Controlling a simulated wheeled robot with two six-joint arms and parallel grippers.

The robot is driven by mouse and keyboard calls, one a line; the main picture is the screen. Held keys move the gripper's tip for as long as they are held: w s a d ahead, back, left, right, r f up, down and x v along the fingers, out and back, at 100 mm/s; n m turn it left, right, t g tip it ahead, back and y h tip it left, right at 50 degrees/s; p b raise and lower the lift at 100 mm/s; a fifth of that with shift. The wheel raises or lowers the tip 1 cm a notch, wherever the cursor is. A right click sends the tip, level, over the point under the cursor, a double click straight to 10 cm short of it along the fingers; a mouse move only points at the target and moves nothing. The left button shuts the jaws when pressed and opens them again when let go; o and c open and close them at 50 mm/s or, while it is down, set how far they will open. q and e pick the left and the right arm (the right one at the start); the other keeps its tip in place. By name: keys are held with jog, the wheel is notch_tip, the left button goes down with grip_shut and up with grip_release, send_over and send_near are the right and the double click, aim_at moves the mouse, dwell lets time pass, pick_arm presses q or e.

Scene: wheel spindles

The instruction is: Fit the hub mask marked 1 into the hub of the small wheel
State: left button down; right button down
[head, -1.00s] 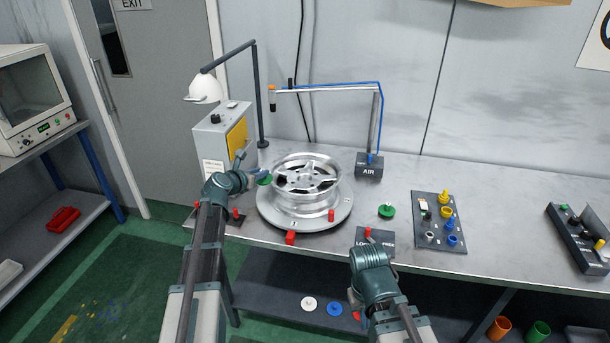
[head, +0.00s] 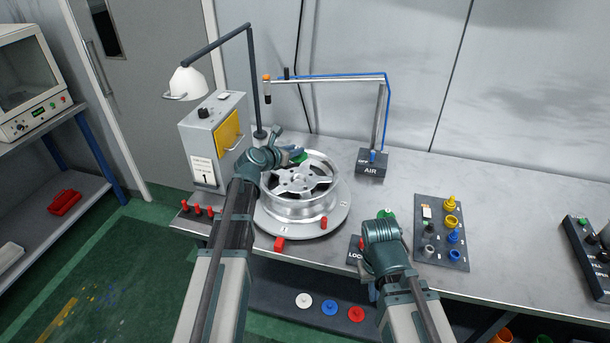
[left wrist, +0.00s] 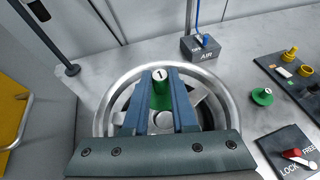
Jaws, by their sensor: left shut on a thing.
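The silver wheel (head: 330,190) lies flat on a round turntable (head: 275,226), its spokes and hub (head: 301,178) facing up. My left gripper (head: 297,155) is shut on a green hub mask (head: 302,160) over the far side of the wheel. In the left wrist view the mask (left wrist: 160,97) sits between the gripper's fingers (left wrist: 160,90), its white top reading 1. It is apart from the hub (left wrist: 163,120), which shows partly behind it. A second green mask (left wrist: 262,96) stands on the bench. My right gripper (head: 383,250) is near the front edge; its fingers are hidden.
The grey box with a yellow door (head: 228,142) and a lamp (head: 187,82) stand left of the wheel. The AIR stand (head: 373,162) is behind it. A panel of plugs (head: 442,232) is to the right.

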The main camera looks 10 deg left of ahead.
pick_arm(q)
jog(key=shift+w, duration=0.1)
jog(key=shift+f+b, duration=0.45)
jog(key=shift+b, duration=0.1)
notch_tip(320, 180, down, 9)
jog(key=b, duration=0.9)
jog(key=shift+f, duration=0.1)
jog(key=c, duration=0.7)
grip_release()
